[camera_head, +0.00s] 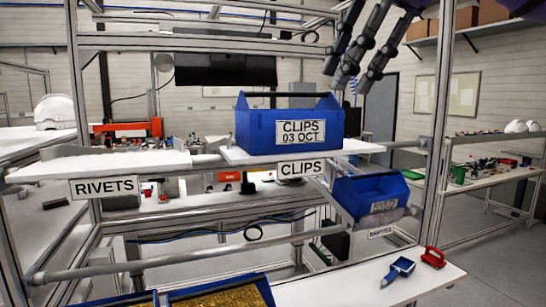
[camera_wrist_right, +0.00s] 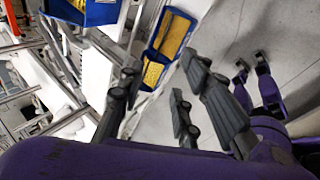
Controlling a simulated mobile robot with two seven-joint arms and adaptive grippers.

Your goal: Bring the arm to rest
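My right gripper (camera_head: 348,82) hangs in from the top right of the head view, its dark grey fingers pointing down and left. In the right wrist view its fingers (camera_wrist_right: 155,90) stand apart with nothing between them. In the head view it appears above and right of a blue box (camera_head: 290,122) labelled CLIPS 03 OCT, with no visible contact. That box sits upright on the shelf over the CLIPS sign (camera_head: 302,168). My left gripper does not show in the head view.
A second blue box (camera_head: 372,195) sits tilted on a lower chute by an EMPTIES sign (camera_head: 381,232). Blue bins with yellow contents (camera_head: 225,296) stand at the bottom. A blue tool (camera_head: 399,270) and a red item (camera_head: 433,257) lie on the white bench. A metal post (camera_head: 437,120) stands at the right.

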